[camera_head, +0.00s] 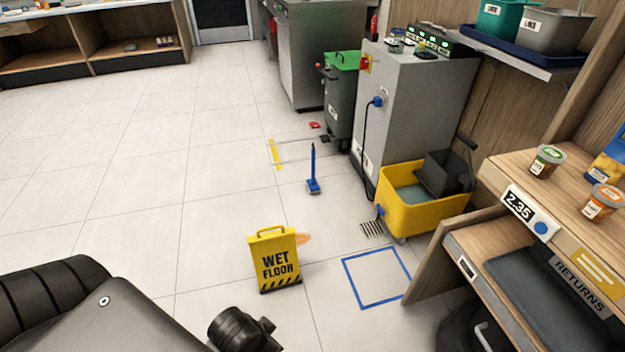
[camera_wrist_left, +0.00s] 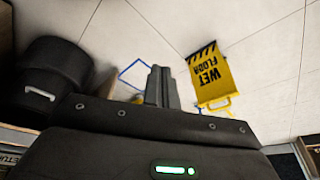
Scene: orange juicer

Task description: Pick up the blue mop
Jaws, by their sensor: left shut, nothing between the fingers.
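The blue mop (camera_head: 313,170) stands upright on the tiled floor near the middle of the head view, its thin handle up and its small blue head on the tiles. No gripper touches it, and I do not see it in the left wrist view. My left gripper (camera_wrist_left: 160,75) shows in the left wrist view with its two fingers together and nothing between them. It is well apart from the mop. Dark parts of my own body fill the lower left of the head view, where the left fingertips cannot be made out. My right gripper is not in view.
A yellow wet floor sign (camera_head: 274,262) stands in front of the mop; it also shows in the left wrist view (camera_wrist_left: 208,72). A yellow mop bucket (camera_head: 410,212) stands right of the mop, near a floor grate. A wooden counter (camera_head: 510,165) is at right. Open floor lies left.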

